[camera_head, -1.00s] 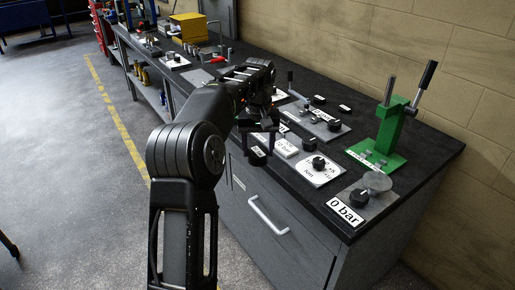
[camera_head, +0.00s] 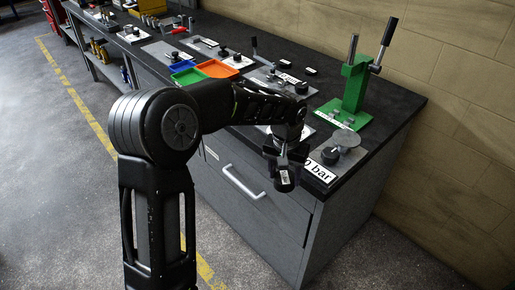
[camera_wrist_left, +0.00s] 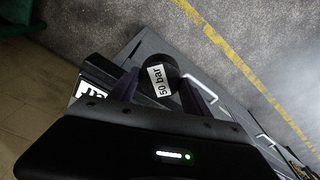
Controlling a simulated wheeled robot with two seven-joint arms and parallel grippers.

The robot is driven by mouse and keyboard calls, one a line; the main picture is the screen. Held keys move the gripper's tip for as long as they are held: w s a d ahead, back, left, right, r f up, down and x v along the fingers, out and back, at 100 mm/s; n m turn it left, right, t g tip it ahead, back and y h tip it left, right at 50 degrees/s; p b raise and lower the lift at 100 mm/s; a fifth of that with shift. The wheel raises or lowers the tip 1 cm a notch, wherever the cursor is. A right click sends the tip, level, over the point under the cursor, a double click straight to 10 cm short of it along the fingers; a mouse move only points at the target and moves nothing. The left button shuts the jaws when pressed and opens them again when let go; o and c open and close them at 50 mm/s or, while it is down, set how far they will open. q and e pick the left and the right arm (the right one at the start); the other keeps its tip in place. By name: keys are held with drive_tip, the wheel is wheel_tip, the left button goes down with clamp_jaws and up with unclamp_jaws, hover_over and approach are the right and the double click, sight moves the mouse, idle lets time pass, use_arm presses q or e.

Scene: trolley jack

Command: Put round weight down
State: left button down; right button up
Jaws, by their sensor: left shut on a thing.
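The round weight (camera_head: 284,181) is a small black cylinder with a white label. In the left wrist view the round weight (camera_wrist_left: 170,66) reads "50 bar". My left gripper (camera_head: 285,163) is shut on it and holds it in front of the bench edge, beside the "0 bar" plate. In the wrist view both fingers of the left gripper (camera_wrist_left: 158,86) flank the weight. A round grey disc (camera_head: 347,139) stands on the metal plate, right of the weight and apart from it. My right gripper is out of view.
The green hand-lever press (camera_head: 357,82) stands behind the disc, with its levers upright. The dark bench (camera_head: 395,103) has clear room right of the press. Blue (camera_head: 187,75) and orange (camera_head: 216,69) trays lie farther left. A drawer handle (camera_head: 242,181) juts out below.

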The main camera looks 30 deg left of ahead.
use_arm(q)
drive_tip(key=s+d+m, duration=0.1)
drive_tip(key=d, duration=0.5)
drive_tip(key=shift+s+r+m, duration=0.2)
drive_tip(key=shift+s+m, duration=0.05)
drive_tip(key=shift+m, duration=0.05)
